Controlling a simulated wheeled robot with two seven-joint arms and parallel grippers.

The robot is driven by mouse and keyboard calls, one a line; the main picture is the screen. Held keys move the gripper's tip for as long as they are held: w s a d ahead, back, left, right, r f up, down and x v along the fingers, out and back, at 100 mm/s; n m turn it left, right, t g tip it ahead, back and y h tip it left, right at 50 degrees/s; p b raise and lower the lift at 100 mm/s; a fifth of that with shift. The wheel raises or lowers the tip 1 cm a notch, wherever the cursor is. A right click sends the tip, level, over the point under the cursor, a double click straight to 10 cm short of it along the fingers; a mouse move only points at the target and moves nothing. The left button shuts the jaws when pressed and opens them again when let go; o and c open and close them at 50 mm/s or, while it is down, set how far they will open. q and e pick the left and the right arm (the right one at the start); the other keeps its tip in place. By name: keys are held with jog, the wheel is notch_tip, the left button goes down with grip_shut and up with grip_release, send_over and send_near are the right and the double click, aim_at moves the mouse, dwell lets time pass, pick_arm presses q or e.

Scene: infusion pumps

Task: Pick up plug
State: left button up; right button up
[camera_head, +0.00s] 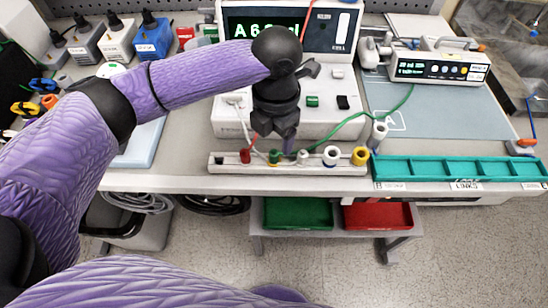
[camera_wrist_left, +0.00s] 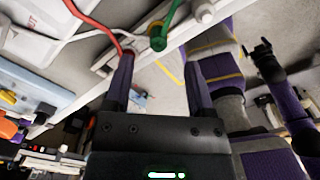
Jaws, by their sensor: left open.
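My left gripper (camera_head: 275,150) points down over the white plug rack (camera_head: 225,166) at the bench's front edge. In the left wrist view its two fingers (camera_wrist_left: 160,62) are apart, with nothing held between them. The green-and-yellow plug (camera_head: 274,157) with a green cable stands in the rack; it shows ahead of the gap between the fingers (camera_wrist_left: 157,40). The red plug (camera_head: 245,156) with a red cable is near the left finger in the wrist view (camera_wrist_left: 128,51). A white plug (camera_head: 303,157) stands to the right. What seems my right gripper (camera_wrist_left: 263,50) is small at the wrist view's right.
A white-and-blue ring socket (camera_head: 331,156) and a yellow one (camera_head: 360,156) fill the rack's right end. A teal tray (camera_head: 460,168) lies to the right. The pump device (camera_head: 335,125) stands behind the gripper. Cables cross near the plugs. Green (camera_head: 298,213) and red (camera_head: 378,215) bins sit below.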

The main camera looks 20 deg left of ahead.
aim_at(274, 153)
pick_arm(q)
jog(key=f+b, duration=0.1)
jog(key=f, duration=0.2)
jog(key=f+b, duration=0.1)
jog(key=f, duration=0.2)
jog(key=shift+s+a, duration=0.15)
jog(key=shift+a, duration=0.05)
jog(key=shift+r, duration=0.1)
grip_shut()
